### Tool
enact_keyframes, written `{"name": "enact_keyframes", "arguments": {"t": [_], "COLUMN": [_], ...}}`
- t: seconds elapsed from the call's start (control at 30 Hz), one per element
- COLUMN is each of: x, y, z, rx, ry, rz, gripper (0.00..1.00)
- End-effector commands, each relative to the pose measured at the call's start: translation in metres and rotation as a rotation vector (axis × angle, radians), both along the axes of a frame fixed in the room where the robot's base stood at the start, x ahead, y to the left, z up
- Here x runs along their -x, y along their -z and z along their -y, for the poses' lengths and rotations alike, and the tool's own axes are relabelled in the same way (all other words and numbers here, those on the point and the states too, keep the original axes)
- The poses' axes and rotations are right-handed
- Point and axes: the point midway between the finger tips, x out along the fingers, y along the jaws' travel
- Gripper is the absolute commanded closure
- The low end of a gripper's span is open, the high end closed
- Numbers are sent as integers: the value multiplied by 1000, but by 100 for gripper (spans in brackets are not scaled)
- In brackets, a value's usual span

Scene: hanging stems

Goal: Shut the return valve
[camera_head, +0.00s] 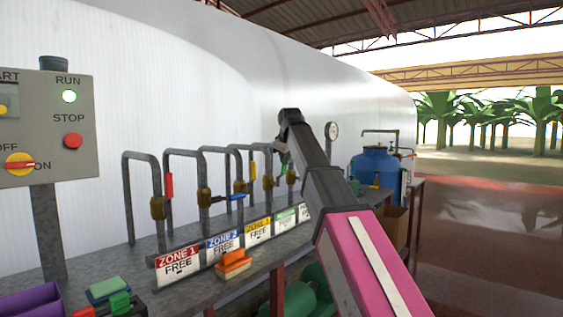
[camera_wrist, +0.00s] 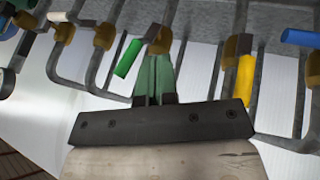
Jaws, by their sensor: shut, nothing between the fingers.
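My gripper (camera_wrist: 157,60) is shut and empty. In the wrist view its greenish fingertips are close to a brass valve body with a green handle (camera_wrist: 128,58); I cannot tell whether they touch. The green handle slants beside its pipe. A valve with a white handle (camera_wrist: 62,17) is farther left, its handle lying across the pipe. In the head view my arm partly hides the far end of the valve row, and a fifth label (camera_head: 304,212) is cut off there. No readable label says return, so I cannot tell which valve that is.
The yellow handle (camera_wrist: 245,80) lies along its pipe; the blue handle (camera_wrist: 299,38) sticks out across its own. A red handle (camera_head: 169,186) is at the near end. A blue tank (camera_head: 375,166) stands beyond my arm.

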Motion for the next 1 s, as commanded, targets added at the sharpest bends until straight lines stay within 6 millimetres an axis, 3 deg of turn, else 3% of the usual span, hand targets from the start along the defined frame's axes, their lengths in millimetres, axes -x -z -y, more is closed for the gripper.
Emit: {"name": "enact_keyframes", "arguments": {"t": [0.03, 0.1, 0.3, 0.73, 1.0], "x": [0, 4, 11, 10, -9], "y": [-23, -43, -72, -71, -43], "z": [-6, -10, -17, -17, -21], "rx": [4, 10, 20, 20, 21], "ry": [-18, -39, -71, -73, -72], "rz": [17, 32, 53, 54, 52], "gripper": [100, 100, 100, 100, 100]}}
